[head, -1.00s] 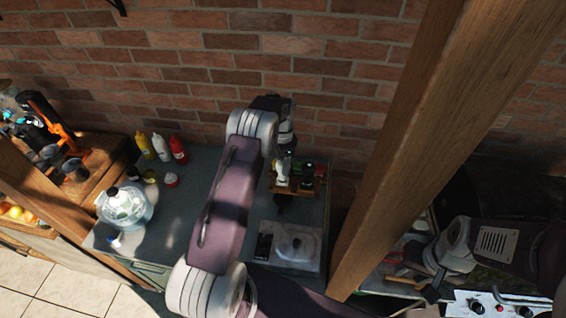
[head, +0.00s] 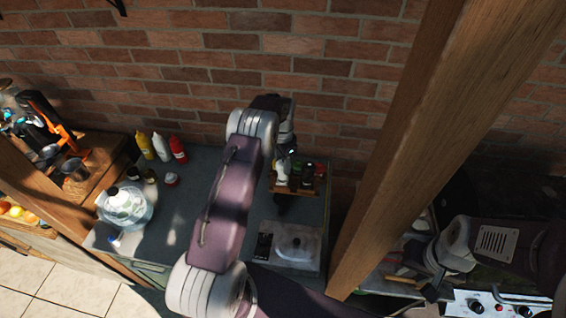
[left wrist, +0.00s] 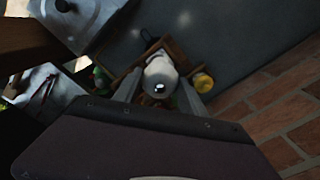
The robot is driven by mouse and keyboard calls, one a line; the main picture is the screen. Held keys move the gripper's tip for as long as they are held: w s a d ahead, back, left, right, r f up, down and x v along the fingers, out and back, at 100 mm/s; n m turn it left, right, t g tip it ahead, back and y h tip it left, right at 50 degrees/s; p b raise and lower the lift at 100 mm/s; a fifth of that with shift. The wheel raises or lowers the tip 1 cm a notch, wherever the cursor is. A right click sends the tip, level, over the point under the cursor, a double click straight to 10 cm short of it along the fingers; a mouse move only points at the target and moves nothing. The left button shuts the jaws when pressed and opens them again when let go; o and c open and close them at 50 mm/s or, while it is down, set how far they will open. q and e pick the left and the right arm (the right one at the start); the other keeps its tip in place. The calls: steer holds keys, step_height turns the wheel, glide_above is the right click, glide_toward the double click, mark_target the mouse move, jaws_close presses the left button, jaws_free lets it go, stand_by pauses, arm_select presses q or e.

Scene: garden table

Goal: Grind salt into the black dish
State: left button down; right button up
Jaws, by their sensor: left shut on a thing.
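My left gripper (head: 285,160) is over the small wooden rack (head: 293,190), seen partly behind its own arm. In the left wrist view its two fingers (left wrist: 160,92) are closed on a pale, round-topped grinder (left wrist: 160,72). The grinder shows as a light shape in the head view (head: 282,174), at the rack; I cannot tell whether it is clear of it. A dark patch (head: 283,206) lies in front of the rack; I cannot tell whether it is the black dish or shadow. My right gripper (head: 432,291) is at the lower right, its jaws unclear.
Dark bottles (head: 308,174) stand in the rack. A wooden post (head: 410,150) separates my arms.

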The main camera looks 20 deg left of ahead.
arm_select(q)
steer(key=n, duration=0.4)
steer(key=m, duration=0.6)
steer(key=shift+m, duration=0.4)
steer(key=c, duration=0.8)
jaws_free()
step_height(320, 180, up, 7)
steer(key=p, duration=0.5)
steer(key=shift+r, duration=0.1)
